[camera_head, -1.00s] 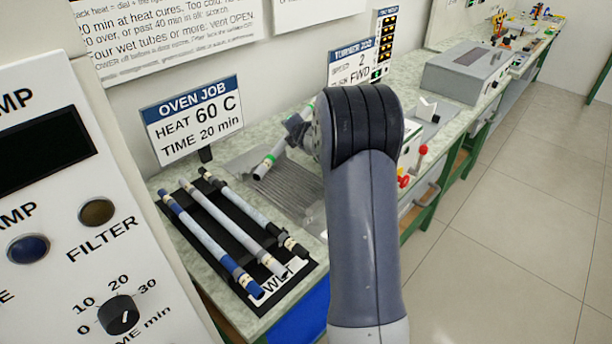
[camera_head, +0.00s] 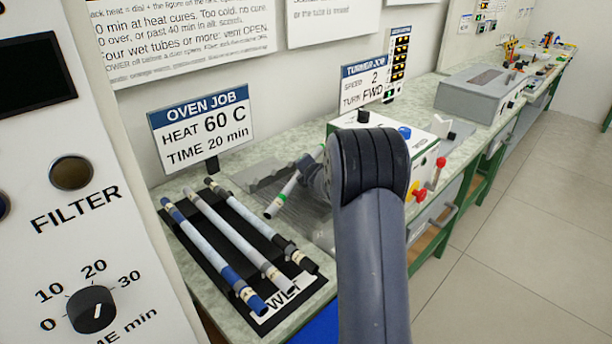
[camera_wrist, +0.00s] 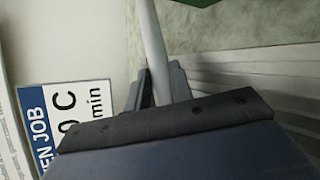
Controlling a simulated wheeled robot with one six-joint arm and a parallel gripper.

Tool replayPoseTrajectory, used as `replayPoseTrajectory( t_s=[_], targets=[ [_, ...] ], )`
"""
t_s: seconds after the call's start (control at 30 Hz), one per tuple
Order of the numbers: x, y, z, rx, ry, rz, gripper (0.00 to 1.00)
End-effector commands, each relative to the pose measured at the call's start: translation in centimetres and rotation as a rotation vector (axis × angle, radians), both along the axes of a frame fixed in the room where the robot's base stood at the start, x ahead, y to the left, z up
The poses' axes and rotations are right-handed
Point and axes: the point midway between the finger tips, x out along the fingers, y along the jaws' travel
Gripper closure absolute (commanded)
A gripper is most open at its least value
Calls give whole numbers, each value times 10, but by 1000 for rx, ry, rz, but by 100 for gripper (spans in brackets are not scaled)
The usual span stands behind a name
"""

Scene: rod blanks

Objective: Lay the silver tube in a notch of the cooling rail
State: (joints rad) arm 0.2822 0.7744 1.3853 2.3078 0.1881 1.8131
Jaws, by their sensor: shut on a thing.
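A pale silver-grey tube with green bands near its ends (camera_head: 283,196) is held slantwise over the bench in the head view. My gripper (camera_head: 312,172) is shut on it, partly hidden behind my own arm. In the wrist view the grey tube (camera_wrist: 151,38) runs up from between the two dark fingers of my gripper (camera_wrist: 160,85). A grey piece with a stepped edge (camera_head: 268,178) lies on the bench behind the tube; I cannot tell for sure whether it is the cooling rail. Its notches are not clear.
A black rack (camera_head: 262,312) at the front left holds three tubes, with blue, grey and black ends. The oven job sign (camera_head: 203,127) stands behind it. A white machine (camera_head: 425,150) with coloured knobs is to the right, and a grey box (camera_head: 485,92) lies farther along.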

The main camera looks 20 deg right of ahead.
Motion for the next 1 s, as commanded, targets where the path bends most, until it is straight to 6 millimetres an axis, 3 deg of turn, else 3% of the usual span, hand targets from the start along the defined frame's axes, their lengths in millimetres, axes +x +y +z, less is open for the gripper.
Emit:
replayPoseTrajectory(
  t_s=[0.73,0.77,1.0],
  targets=[
    [0,0,-11,0,-1,0,100],
    [0,0,-11,0,0,0,78],
    [0,0,-11,0,0,0,58]
  ],
)
